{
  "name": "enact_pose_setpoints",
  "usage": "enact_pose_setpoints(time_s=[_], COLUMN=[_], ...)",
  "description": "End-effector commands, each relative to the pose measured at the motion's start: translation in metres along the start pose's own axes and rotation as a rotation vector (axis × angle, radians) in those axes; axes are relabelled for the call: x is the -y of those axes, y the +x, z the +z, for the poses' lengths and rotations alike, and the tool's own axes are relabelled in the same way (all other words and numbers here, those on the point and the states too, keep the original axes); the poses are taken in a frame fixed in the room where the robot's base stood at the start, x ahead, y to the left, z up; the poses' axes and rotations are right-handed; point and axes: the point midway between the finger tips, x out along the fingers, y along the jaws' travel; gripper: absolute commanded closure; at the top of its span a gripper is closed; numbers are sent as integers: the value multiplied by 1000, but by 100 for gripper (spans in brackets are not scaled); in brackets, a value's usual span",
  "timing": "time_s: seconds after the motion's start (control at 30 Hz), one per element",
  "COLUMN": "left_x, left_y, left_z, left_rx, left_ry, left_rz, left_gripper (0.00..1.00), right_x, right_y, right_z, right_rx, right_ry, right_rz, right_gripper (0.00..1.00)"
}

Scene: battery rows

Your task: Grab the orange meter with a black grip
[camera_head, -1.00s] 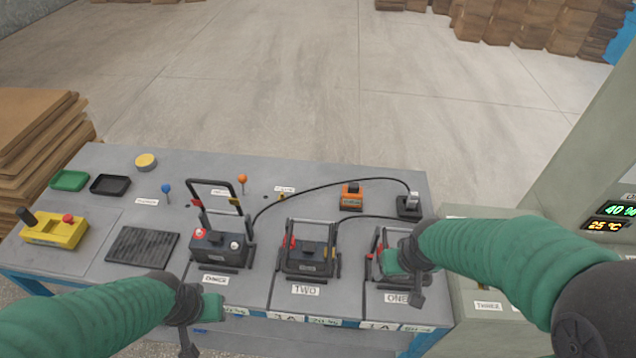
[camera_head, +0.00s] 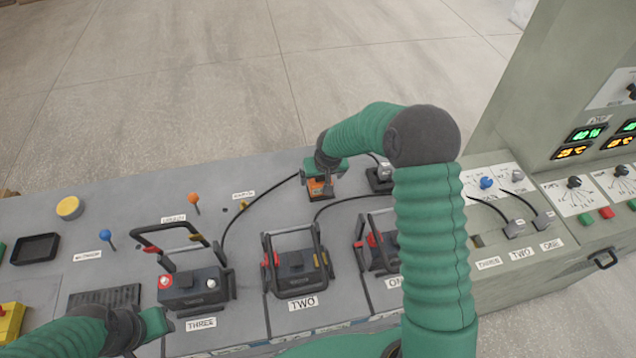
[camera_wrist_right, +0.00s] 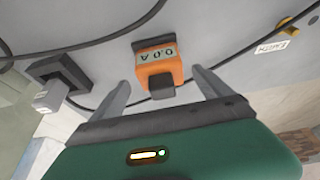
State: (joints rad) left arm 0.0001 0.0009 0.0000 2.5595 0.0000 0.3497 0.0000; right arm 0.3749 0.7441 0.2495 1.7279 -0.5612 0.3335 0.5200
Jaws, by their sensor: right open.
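The orange meter (camera_wrist_right: 158,66) with a black grip and a display reading 0.0 A lies on the grey bench top. In the head view the meter (camera_head: 318,188) is partly hidden under my right gripper (camera_head: 322,176). In the right wrist view my right gripper (camera_wrist_right: 162,95) is open, with its fingers on either side of the meter's near end and black grip (camera_wrist_right: 161,86); I cannot tell if they touch it. My left gripper (camera_head: 150,330) is at the lower left, far from the meter; its jaws are not clear.
A black socket block with a grey plug (camera_wrist_right: 52,92) stands beside the meter, with black cables (camera_wrist_right: 95,45) running close by. Battery units labelled THREE (camera_head: 190,285) and TWO (camera_head: 297,265) stand nearer me. A control cabinet (camera_head: 560,100) rises at the right.

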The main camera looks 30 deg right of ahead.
Motion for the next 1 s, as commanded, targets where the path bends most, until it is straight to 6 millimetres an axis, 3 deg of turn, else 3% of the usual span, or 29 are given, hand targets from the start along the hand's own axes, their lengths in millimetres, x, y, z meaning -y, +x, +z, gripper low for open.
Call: enact_pose_setpoints(time_s=[0.3,0.53,1.0], left_x=[0,0,0], left_y=[-4,-3,-3], left_z=[-1,-1,-1], left_rx=[0,0,0], left_ry=[0,0,0], left_rz=[0,0,0], left_gripper=[64,64,64], right_x=[6,6,5], right_y=[48,51,51], right_z=[4,3,3], right_rx=[2,0,1], right_ry=[-1,1,1], right_rz=[0,0,1], right_gripper=[11,11,71])
